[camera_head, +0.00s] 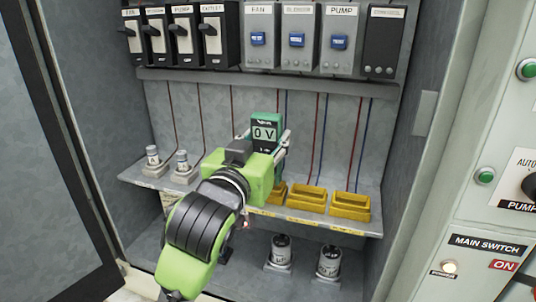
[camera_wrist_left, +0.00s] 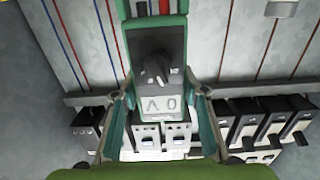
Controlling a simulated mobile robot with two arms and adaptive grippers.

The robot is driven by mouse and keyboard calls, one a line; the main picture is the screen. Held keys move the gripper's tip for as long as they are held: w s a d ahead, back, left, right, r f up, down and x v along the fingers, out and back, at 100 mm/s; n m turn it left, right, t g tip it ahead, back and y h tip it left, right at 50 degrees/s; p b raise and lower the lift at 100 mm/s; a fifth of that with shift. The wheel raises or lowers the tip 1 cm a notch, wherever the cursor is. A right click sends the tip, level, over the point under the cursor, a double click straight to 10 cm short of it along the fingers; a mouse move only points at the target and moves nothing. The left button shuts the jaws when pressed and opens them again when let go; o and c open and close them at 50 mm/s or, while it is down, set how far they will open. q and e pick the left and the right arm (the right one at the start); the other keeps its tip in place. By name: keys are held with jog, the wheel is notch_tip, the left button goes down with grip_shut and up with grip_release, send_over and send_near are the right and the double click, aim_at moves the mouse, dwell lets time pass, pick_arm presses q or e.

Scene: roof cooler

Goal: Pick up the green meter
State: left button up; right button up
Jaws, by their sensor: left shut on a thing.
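The green meter (camera_head: 265,131) has a dark face and a display reading "0 V". It stands roughly upright in front of the cabinet's back wall, above the yellow trays. My left gripper (camera_head: 268,148) is shut on the meter, with a finger on each side. In the left wrist view the meter (camera_wrist_left: 158,72) shows upside down, with its dial and display, between the fingers of my left gripper (camera_wrist_left: 160,112). The meter's lower part is hidden behind the gripper in the head view, so I cannot tell whether it touches the shelf. My right gripper is not in view.
Yellow trays (camera_head: 307,199) line the shelf (camera_head: 372,188). Grey cylindrical parts stand on the shelf's left (camera_head: 182,161) and on the cabinet floor (camera_head: 281,250). Labelled switches (camera_head: 212,35) and blue-button boxes (camera_head: 297,40) hang above. Red and blue wires run down the back wall.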

aim_at(264, 119)
pick_arm(q)
jog(key=s+r, duration=0.1)
jog(key=r, duration=0.1)
jog(key=s+a+r, duration=0.1)
jog(key=s+r, duration=0.1)
jog(key=shift+s+r, duration=0.25)
jog(key=shift+r, duration=0.05)
jog(key=s+a+r+b, duration=0.2)
jog(key=s+a+r, duration=0.1)
jog(key=s, duration=0.6)
jog(key=shift+r, duration=0.6)
